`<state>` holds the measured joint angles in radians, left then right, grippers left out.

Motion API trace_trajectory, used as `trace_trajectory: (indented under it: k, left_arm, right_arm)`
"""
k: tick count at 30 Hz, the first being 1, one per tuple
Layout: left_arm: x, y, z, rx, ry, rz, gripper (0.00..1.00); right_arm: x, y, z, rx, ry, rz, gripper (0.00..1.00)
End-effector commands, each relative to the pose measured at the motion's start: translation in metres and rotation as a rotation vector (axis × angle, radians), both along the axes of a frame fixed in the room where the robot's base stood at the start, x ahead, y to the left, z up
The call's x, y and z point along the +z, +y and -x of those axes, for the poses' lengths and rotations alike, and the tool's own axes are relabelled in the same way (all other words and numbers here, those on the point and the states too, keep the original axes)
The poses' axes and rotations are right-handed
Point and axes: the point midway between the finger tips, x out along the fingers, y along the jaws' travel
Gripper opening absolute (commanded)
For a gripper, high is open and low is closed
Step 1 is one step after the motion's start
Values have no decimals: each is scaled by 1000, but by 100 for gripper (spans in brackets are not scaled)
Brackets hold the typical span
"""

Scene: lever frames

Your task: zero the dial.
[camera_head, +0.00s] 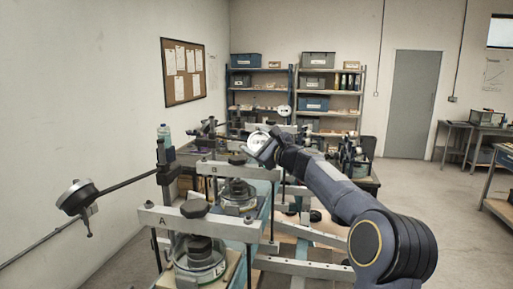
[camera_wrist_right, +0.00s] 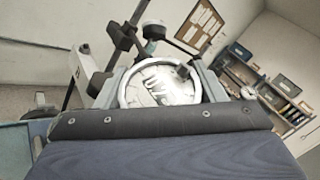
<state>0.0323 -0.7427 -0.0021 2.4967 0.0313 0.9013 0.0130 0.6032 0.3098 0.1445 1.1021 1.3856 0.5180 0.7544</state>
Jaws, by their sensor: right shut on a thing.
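The round white dial (camera_head: 258,142) is at mid-picture in the head view, at the tip of my right arm. In the right wrist view the dial (camera_wrist_right: 158,90) faces me, with a pale rim, dark marks that I cannot read surely and a small dark knob (camera_wrist_right: 183,72) at its upper right. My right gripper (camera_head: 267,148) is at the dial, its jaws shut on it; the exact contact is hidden. In the wrist view, grey jaw parts seem to flank the dial. My left gripper is not in view.
Lever frame A (camera_head: 200,222) stands in front, with frame B (camera_head: 222,171) behind it. A long dark lever with a round weight (camera_head: 78,196) sticks out to the left.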

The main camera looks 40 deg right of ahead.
Motion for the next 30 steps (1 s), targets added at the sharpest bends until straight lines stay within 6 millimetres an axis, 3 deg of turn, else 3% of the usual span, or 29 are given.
trace_trajectory:
  k: [4,5,9,20,30]
  left_arm:
    - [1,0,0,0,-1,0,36]
    - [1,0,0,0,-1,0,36]
    - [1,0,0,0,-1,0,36]
    - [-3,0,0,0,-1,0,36]
    - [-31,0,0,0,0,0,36]
  right_arm:
    - [0,0,0,2,1,-3,40]
    - [0,0,0,2,1,-3,66]
    - [0,0,0,2,1,-3,84]
    - [-2,0,5,0,1,-1,85]
    - [-8,-1,59,-1,0,-1,85]
